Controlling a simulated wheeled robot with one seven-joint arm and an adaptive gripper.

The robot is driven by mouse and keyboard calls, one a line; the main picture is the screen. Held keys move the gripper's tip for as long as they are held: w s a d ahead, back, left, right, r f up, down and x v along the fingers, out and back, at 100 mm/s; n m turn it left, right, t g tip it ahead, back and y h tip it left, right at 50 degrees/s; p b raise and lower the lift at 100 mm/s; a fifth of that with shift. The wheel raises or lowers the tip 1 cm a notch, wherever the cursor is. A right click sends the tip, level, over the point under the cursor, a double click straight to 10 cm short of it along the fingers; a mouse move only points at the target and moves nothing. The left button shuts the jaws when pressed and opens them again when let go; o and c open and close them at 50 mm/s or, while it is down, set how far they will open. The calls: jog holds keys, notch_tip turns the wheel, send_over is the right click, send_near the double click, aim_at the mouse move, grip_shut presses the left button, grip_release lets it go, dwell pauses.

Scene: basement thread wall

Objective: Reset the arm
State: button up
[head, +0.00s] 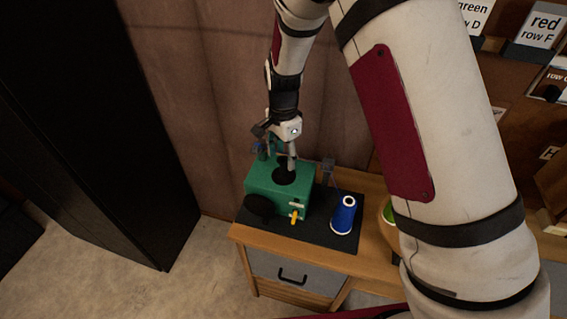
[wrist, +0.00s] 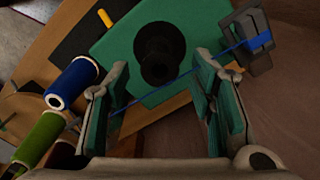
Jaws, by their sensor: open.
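My gripper (head: 283,165) is above the green machine (head: 260,182) on the wooden cabinet, pointing down. In the wrist view my gripper (wrist: 162,68) has its two fingers wide apart with nothing held between them. A black round post (wrist: 159,50) on the machine's top shows beyond the fingers. A blue thread (wrist: 190,70) runs from a grey bracket (wrist: 250,40) across the machine and passes behind the fingers; whether it touches them I cannot tell. A blue thread cone (head: 344,215) stands upright to the right of the machine.
A green cone (wrist: 38,140) stands near the blue one, mostly hidden behind my arm in the head view. A drawer (head: 290,272) is under the cabinet top. A tall black cabinet (head: 90,120) is at the left. Labelled racks (head: 540,30) are at the upper right.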

jog(key=s+d+r+n+t, duration=0.1)
jog(key=s+d+r+n, duration=0.15)
jog(key=r, duration=0.55)
jog(key=s+d+r+n+t+y, duration=0.15)
jog(key=s+r, duration=0.25)
jog(key=r, duration=0.4)
jog(key=s+d+r+n, duration=0.1)
jog(key=s+d+r, duration=0.2)
jog(key=r, duration=0.4)
jog(key=s+d+r+n+t, duration=0.1)
jog(key=s+d+r+n, duration=0.2)
jog(key=s, duration=0.5)
jog(key=s+d+r+n+t+h, duration=0.1)
jog(key=s+d+r+n+t, duration=0.1)
jog(key=s, duration=0.7)
jog(key=shift+s+d+r+n, duration=0.3)
jog(key=shift+d+r+n, duration=0.2)
jog(key=shift+d+n, duration=0.45)
jog(key=shift+h, duration=0.25)
